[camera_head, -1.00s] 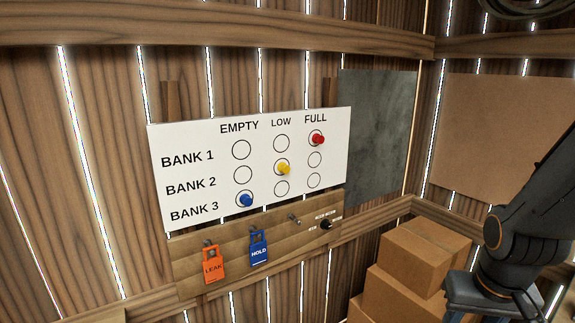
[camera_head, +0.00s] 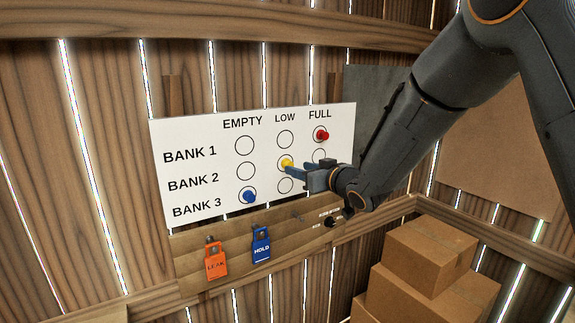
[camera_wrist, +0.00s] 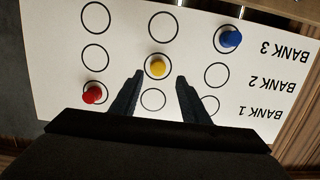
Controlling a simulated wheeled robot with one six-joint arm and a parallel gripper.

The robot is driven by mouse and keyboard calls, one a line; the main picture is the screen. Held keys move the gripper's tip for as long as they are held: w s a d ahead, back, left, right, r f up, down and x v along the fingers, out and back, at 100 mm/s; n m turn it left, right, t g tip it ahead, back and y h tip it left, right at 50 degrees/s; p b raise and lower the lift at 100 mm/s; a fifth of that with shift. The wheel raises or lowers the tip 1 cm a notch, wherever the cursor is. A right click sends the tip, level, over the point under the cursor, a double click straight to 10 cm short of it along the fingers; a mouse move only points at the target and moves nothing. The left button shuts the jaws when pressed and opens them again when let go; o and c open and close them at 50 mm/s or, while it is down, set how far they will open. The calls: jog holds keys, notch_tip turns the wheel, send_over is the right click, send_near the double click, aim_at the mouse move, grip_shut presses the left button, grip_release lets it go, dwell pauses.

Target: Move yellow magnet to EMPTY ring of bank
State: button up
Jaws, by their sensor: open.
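The yellow magnet (camera_head: 286,163) sits in the LOW ring of the BANK 2 row on the white board (camera_head: 180,142). It also shows in the wrist view (camera_wrist: 157,66), upside down, just beyond and between my fingertips. My gripper (camera_head: 301,172) is open in front of the board, with its fingers pointing at the yellow magnet. In the wrist view my gripper (camera_wrist: 160,77) has one finger on each side of the magnet's line; I cannot tell whether they touch it. The EMPTY ring of BANK 2 (camera_head: 245,171) is bare and also shows in the wrist view (camera_wrist: 216,75).
A red magnet (camera_head: 321,135) is in BANK 1's FULL ring and a blue magnet (camera_head: 249,195) in BANK 3's EMPTY ring. Below hang an orange LEAK tag (camera_head: 216,264) and a blue HOLD tag (camera_head: 261,245). A black knob (camera_head: 331,222) and cardboard boxes (camera_head: 430,255) are at right.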

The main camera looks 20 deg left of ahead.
aim_at(290, 164)
jog(key=shift+p+x, duration=1.35)
jog(key=shift+x, duration=1.5)
jog(key=shift+w+d+r, duration=0.1)
jog(key=shift+w, duration=0.05)
jog(key=shift+c, duration=0.3)
jog(key=c, duration=1)
